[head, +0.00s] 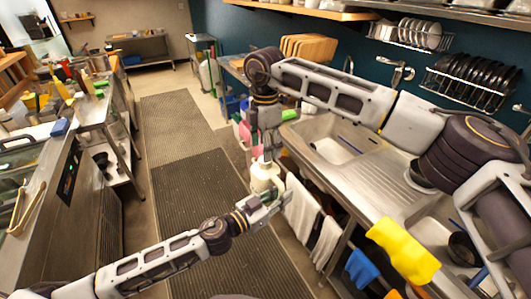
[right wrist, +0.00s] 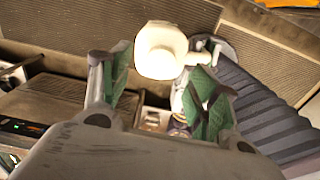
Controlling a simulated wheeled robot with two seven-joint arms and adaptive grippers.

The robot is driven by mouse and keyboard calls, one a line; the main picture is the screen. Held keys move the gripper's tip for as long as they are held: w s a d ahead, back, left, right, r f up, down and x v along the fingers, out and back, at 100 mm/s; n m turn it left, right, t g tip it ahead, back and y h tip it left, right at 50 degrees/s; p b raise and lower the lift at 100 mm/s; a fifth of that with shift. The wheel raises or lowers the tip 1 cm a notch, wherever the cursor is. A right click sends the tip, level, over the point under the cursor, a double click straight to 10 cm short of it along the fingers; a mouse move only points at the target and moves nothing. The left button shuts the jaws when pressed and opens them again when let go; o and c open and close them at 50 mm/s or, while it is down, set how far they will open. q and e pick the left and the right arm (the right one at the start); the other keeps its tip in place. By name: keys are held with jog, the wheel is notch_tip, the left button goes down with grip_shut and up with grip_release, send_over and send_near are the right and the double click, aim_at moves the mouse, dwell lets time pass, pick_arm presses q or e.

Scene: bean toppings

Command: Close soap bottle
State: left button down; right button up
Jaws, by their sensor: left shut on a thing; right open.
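A white soap bottle (head: 264,181) stands roughly upright in the air over the dark floor mat in the head view. My right gripper (head: 268,152) points down just above the bottle's top. In the right wrist view, its green-padded fingers are open (right wrist: 160,78), and a round white part of the bottle (right wrist: 160,48) shows between and just beyond them. I cannot tell whether that part is the cap or the bottle body, nor whether the fingers touch it.
A steel sink counter (head: 385,190) runs along the right, with white towels (head: 302,210) and a yellow cloth (head: 403,250) hanging at its front. A cluttered counter (head: 95,105) stands at the left. The matted aisle (head: 175,125) between is clear.

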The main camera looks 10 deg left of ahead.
notch_tip(320, 180, up, 8)
dwell(0.5)
jog(key=shift+f, duration=0.1)
dwell(0.4)
